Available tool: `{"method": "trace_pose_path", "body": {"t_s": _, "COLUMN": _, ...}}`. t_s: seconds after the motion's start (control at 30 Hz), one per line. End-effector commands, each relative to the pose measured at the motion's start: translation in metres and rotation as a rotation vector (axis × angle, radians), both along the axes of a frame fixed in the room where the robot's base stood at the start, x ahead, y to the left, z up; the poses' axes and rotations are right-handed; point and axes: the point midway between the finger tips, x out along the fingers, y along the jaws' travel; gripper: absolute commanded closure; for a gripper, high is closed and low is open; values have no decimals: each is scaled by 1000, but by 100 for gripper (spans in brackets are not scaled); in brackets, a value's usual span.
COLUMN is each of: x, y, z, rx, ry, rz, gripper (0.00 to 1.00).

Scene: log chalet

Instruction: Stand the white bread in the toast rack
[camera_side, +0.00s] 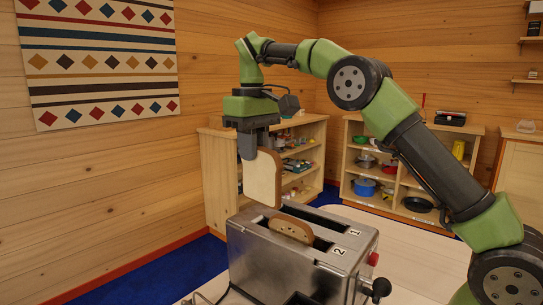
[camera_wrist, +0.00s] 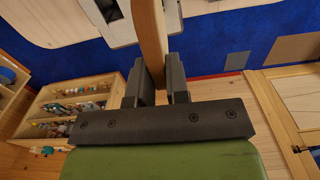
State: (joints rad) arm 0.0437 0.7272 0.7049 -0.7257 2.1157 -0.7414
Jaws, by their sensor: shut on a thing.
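My gripper (camera_side: 249,145) is shut on a slice of white bread (camera_side: 262,178), pale with a brown crust. The slice hangs upright above the left end of the metal toaster (camera_side: 300,262). In the wrist view the slice (camera_wrist: 152,38) shows edge-on between the two fingers (camera_wrist: 157,82). A second slice (camera_side: 291,228) sits in the toaster slot marked 2, with only its browned top showing. I cannot make out a toast rack for certain; a bit of thin wire (camera_side: 196,298) shows at the bottom edge of the side view, left of the toaster.
The toaster stands on a pale table (camera_side: 420,262) with free room to its right. The toaster has a dark knob (camera_side: 377,289) and a red button (camera_side: 373,258). Wooden shelves (camera_side: 217,170) with small items and pans stand behind, clear of the gripper.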

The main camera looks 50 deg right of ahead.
Motion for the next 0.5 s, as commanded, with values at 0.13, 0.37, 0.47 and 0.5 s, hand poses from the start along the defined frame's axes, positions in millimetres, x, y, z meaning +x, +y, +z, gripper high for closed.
{"method": "trace_pose_path", "body": {"t_s": 0.13, "x": 8, "y": 30, "z": -3, "rx": 0, "ry": 2, "rz": -1, "gripper": 94}}
{"method": "trace_pose_path", "body": {"t_s": 0.37, "x": 22, "y": 72, "z": -53, "rx": -1, "ry": 7, "rz": 25, "gripper": 94}}
{"method": "trace_pose_path", "body": {"t_s": 0.47, "x": 25, "y": 93, "z": -76, "rx": -1, "ry": 7, "rz": 36, "gripper": 94}}
{"method": "trace_pose_path", "body": {"t_s": 0.5, "x": 26, "y": 101, "z": -85, "rx": -2, "ry": 7, "rz": 39, "gripper": 94}}
